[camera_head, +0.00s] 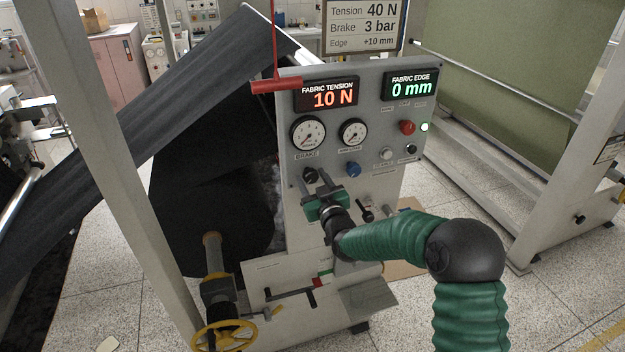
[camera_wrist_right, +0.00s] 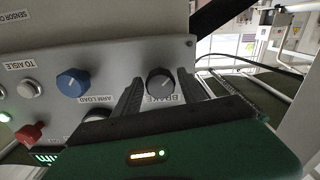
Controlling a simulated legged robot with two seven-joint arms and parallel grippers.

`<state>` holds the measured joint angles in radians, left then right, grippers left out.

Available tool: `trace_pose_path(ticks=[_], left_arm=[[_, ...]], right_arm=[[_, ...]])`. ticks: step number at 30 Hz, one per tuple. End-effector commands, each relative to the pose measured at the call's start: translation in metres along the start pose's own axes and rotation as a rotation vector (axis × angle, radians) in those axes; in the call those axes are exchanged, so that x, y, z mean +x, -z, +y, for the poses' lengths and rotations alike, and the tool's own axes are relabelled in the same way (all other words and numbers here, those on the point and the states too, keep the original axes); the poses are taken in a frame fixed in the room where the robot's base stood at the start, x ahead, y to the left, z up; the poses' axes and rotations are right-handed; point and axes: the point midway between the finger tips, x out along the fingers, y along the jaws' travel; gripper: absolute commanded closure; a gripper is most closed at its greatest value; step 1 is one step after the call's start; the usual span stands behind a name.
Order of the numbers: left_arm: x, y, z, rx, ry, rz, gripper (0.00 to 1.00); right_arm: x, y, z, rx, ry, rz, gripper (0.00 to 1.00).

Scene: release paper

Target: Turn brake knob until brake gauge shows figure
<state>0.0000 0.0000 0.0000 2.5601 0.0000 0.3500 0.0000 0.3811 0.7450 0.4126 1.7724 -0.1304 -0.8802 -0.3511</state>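The black brake knob (camera_head: 310,174) is on the grey panel below the round white brake gauge (camera_head: 308,133). The gauge's needle is too small to read surely. The sign (camera_head: 362,27) reads Brake 3 bar. My right gripper (camera_head: 316,181) is at the brake knob, facing the panel. In the right wrist view, the brake knob (camera_wrist_right: 160,81) shows between the two dark fingers of the right gripper (camera_wrist_right: 160,85), which stand apart on either side with gaps to the knob. The brake gauge cannot be made out there. My left gripper is not in view.
A blue knob (camera_head: 353,169) sits right of the brake knob, under a second gauge (camera_head: 353,132). A red button (camera_head: 407,127) and small knobs are farther right. A yellow handwheel (camera_head: 223,337) is low at left.

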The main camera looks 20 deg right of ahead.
Motion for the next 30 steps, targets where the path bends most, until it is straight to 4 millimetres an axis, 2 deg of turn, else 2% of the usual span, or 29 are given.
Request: trace_pose_path(ticks=[1,9,11,20,30], left_arm=[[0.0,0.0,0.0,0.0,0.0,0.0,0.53],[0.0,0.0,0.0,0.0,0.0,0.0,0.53],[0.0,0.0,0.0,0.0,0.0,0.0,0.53],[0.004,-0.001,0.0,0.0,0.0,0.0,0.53],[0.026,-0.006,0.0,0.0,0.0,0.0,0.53]], right_arm=[[0.0,0.0,0.0,0.0,0.0,0.0,0.59],[0.0,0.0,0.0,0.0,0.0,0.0,0.94],[0.0,0.0,0.0,0.0,0.0,0.0,1.0],[0.0,-0.001,0.0,0.031,0.0,0.0,1.0],[0.0,-0.004,-0.001,0.233,0.0,0.001,1.0]])
